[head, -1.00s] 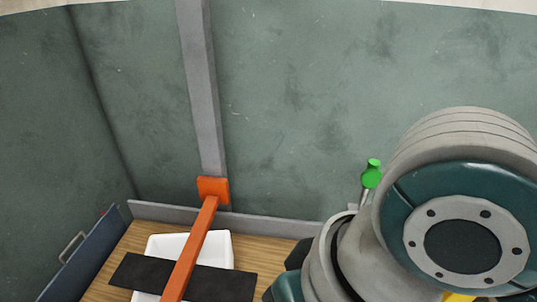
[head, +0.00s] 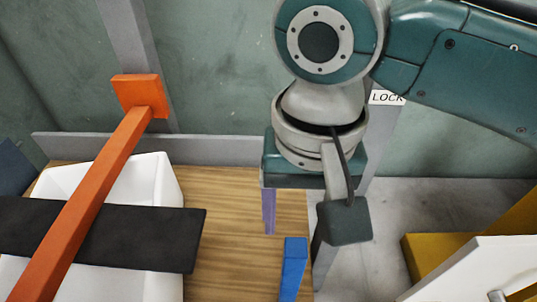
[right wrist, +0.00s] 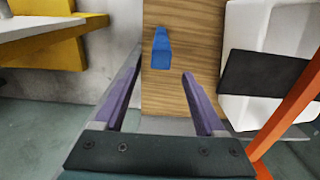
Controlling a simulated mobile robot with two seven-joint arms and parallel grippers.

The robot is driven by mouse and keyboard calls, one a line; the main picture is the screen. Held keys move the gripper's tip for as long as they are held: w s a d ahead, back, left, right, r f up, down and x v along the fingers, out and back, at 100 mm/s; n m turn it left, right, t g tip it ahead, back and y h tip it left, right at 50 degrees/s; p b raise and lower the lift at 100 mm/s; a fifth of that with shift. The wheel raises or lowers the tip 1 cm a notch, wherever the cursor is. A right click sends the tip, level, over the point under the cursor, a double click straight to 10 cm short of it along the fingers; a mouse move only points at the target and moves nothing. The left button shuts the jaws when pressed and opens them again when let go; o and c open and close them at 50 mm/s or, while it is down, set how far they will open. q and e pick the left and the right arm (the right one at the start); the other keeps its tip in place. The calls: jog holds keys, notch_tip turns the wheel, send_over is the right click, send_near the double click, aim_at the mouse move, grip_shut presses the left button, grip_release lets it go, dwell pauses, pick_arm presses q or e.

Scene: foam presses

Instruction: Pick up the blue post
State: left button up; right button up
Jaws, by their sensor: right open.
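The blue post (head: 293,272) is at the right part of the wooden table top (head: 225,225), cut off by the bottom edge of the head view. In the right wrist view the post (right wrist: 161,48) shows between and beyond the fingertips. My right gripper (head: 293,240) points down, open and empty, near the post in the head view. Its two purple fingers show apart in the right wrist view (right wrist: 162,64). I see no contact with the post. My left gripper is out of view.
A white tray (head: 165,187) stands left of the post. A black plate (head: 190,235) and an orange bar (head: 90,190) lie across above it. A yellow and white fixture (head: 425,250) stands at the right. Grey floor (head: 385,210) shows between.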

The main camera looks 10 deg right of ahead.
aim_at(296, 245)
jog(key=f+b, duration=0.1)
jog(key=f, duration=0.1)
jog(key=f+b, duration=0.1)
jog(key=f, duration=0.1)
jog(key=shift+s+a+f, duration=0.1)
jog(key=shift+s+f, duration=0.1)
jog(key=shift+f, duration=0.2)
notch_tip(296, 245, down, 5)
jog(key=b, duration=0.4)
jog(key=shift+s, duration=0.15)
jog(key=shift+r, duration=0.15)
jog(key=shift+c, duration=0.5)
grip_shut()
